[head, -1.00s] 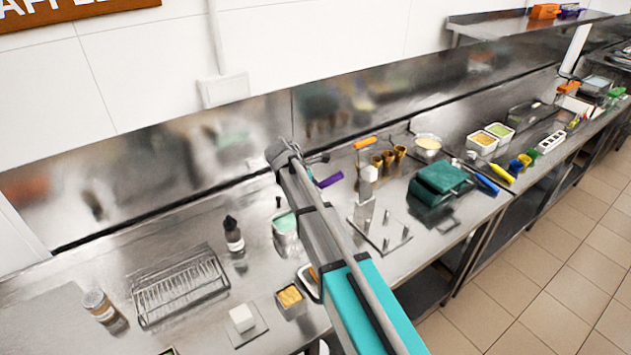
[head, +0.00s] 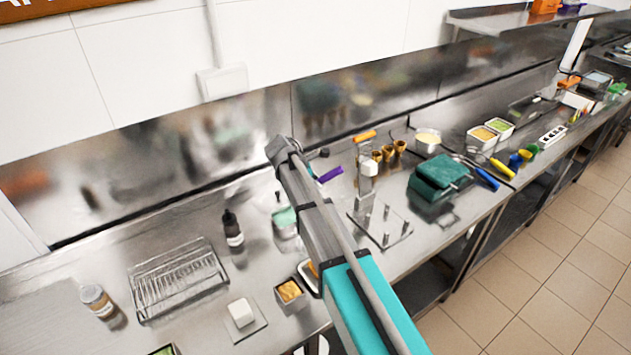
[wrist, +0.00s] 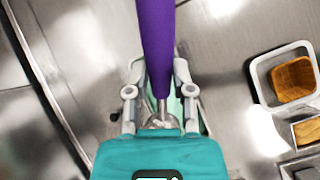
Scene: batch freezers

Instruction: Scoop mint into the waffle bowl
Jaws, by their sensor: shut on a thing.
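My gripper (wrist: 158,76) is shut on the purple-handled scoop (wrist: 155,35). The purple handle also shows beside the arm in the head view (head: 331,174). The scoop's head is hidden below the gripper. The tub of pale green mint (head: 284,217) stands on the counter, left of my arm; a green strip of it shows behind the gripper in the wrist view. Whether the scoop touches the mint cannot be told. The waffle bowl (wrist: 293,79) is orange-brown and sits in a white tray (wrist: 262,78) to the right of the gripper in the wrist view. My arm mostly hides it in the head view.
A metal tub with yellow-brown pieces (head: 291,293) stands near the front edge. A dark bottle (head: 232,231), a wire rack (head: 178,280) and a white block (head: 241,312) are to the left. A metal stand (head: 381,221) and green machine (head: 440,176) are to the right.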

